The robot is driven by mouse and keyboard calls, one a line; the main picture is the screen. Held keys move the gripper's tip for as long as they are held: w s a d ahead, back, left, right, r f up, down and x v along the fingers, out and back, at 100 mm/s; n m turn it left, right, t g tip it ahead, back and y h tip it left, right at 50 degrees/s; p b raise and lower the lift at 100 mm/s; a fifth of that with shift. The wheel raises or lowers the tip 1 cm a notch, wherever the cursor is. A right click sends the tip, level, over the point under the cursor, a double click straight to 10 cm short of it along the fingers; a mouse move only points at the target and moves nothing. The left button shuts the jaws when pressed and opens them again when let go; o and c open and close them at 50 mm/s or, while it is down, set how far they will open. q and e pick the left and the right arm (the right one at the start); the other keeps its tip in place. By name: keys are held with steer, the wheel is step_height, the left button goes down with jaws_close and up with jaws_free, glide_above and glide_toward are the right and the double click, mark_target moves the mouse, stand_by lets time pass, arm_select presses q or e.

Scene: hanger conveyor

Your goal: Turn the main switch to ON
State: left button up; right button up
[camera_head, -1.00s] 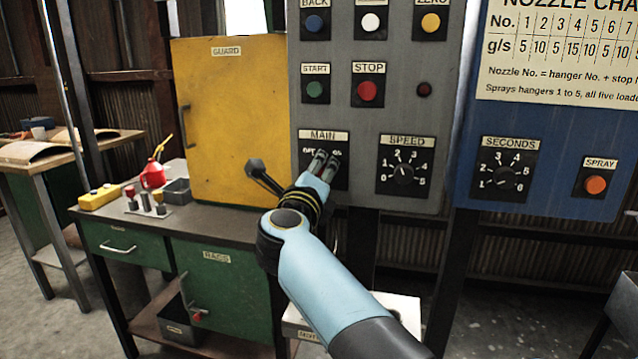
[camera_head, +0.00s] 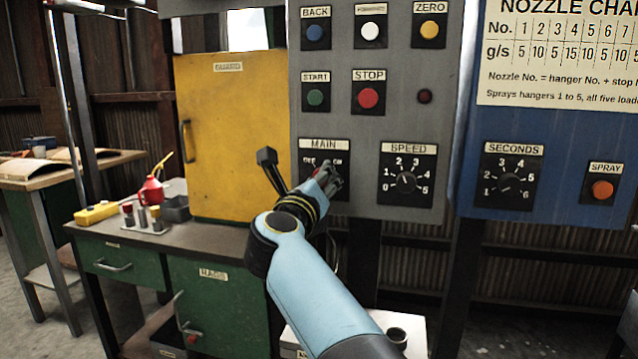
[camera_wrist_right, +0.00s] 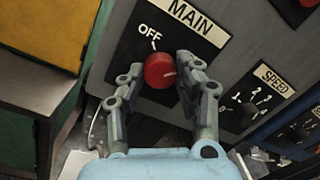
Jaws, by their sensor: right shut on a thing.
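The MAIN switch is a round red knob (camera_wrist_right: 159,71) on a black plate under the MAIN label, on the grey control panel (camera_head: 385,130). The wrist view shows a white line on the knob that points right, away from the OFF mark (camera_wrist_right: 150,37). The ON mark (camera_head: 337,161) shows in the head view; in the wrist view it is hidden, likely behind a finger. My right gripper (camera_head: 328,178) is at the switch, its fingers on either side of the knob, shut on it. In the head view the gripper covers most of the knob. My left gripper is out of view.
The SPEED dial (camera_head: 405,182) is close to the right of the switch. START (camera_head: 315,97) and STOP (camera_head: 368,97) buttons sit above it. A yellow guard box (camera_head: 228,135) stands left, on a green cabinet (camera_head: 215,300). The blue panel (camera_head: 545,150) is at right.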

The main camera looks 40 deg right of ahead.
mark_target(324, 123)
steer(key=shift+f, duration=0.2)
steer(key=o, duration=1.1)
steer(key=shift+r, duration=0.1)
steer(key=shift+o, duration=0.2)
step_height(324, 123, up, 10)
